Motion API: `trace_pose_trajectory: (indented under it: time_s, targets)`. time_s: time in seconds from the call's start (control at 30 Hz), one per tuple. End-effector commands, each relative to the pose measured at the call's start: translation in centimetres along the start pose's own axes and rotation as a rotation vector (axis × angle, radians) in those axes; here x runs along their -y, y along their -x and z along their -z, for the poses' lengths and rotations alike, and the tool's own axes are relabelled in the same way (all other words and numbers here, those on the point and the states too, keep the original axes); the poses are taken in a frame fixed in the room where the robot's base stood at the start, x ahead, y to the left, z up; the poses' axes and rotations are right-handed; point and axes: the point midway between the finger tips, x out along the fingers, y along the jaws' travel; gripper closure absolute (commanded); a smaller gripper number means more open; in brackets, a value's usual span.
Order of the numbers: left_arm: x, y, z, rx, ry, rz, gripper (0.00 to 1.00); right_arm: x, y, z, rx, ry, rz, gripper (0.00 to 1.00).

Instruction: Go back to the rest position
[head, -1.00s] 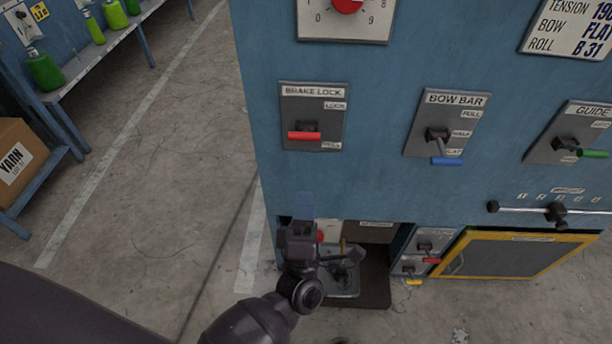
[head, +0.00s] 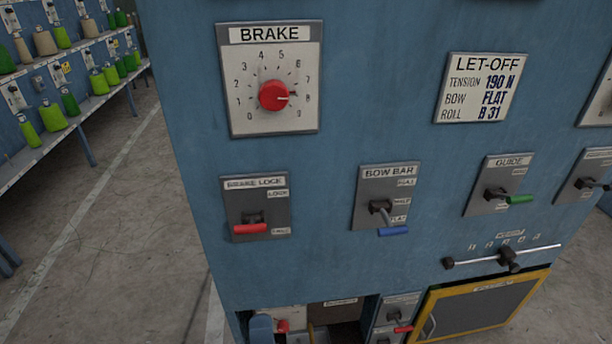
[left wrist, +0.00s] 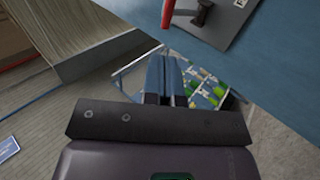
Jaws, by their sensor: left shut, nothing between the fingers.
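The tip of my left gripper (head: 262,328) shows at the bottom edge of the head view, in front of the low opening of the blue machine (head: 330,130). Its two blue fingers also show in the left wrist view (left wrist: 166,80), side by side and shut with nothing between them. The brake lock lever (head: 250,229) with its red handle is above the gripper in the head view, well apart from it. Most of my left arm is below the picture. My right gripper is in neither view.
The machine's face carries the brake dial (head: 273,95), bow bar lever (head: 392,231), green guide lever (head: 519,199) and a sliding weight bar (head: 508,257). A yellow-framed panel (head: 485,308) is low right. Racks with green cones (head: 53,116) stand left, beyond bare floor (head: 120,240).

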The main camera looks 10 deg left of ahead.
Motion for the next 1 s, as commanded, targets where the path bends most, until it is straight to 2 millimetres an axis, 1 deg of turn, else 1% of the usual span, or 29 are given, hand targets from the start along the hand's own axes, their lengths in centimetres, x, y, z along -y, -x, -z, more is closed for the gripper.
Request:
trace_pose_trajectory:
  time_s: [0.07,0.17,0.27,0.4,0.47,0.57,0.67,0.77,0.87,0.97,1.0]
  targets:
    - [0.0,0.0,0.0,0.002,-0.017,0.001,1.00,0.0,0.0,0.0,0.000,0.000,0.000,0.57]
    - [0.6,0.0,-0.9,0.056,-0.072,0.038,1.00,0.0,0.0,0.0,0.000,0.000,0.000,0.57]
    - [1.3,0.0,-2.6,0.166,-0.160,0.080,1.00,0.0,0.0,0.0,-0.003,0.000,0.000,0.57]
    - [2.3,-0.4,-4.7,0.357,-0.330,0.123,1.00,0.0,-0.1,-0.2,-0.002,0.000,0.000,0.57]
    - [2.6,-0.4,-5.1,0.436,-0.413,0.138,1.00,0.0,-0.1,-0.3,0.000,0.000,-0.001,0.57]
    - [3.2,-0.1,-4.9,0.568,-0.558,0.168,1.00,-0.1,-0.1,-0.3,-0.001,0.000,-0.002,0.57]
    - [3.8,0.6,-3.9,0.697,-0.712,0.206,1.00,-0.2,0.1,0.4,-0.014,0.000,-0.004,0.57]
    - [4.3,1.7,-2.0,0.828,-0.870,0.256,1.00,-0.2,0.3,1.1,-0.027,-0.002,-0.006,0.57]
    - [4.5,3.2,1.1,0.959,-1.030,0.322,1.00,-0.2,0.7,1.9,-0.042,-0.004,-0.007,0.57]
    - [4.2,5.1,5.5,1.092,-1.193,0.413,1.00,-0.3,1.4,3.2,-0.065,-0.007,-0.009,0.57]
    - [3.9,6.0,7.5,1.138,-1.249,0.454,1.00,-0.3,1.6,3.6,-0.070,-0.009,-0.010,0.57]
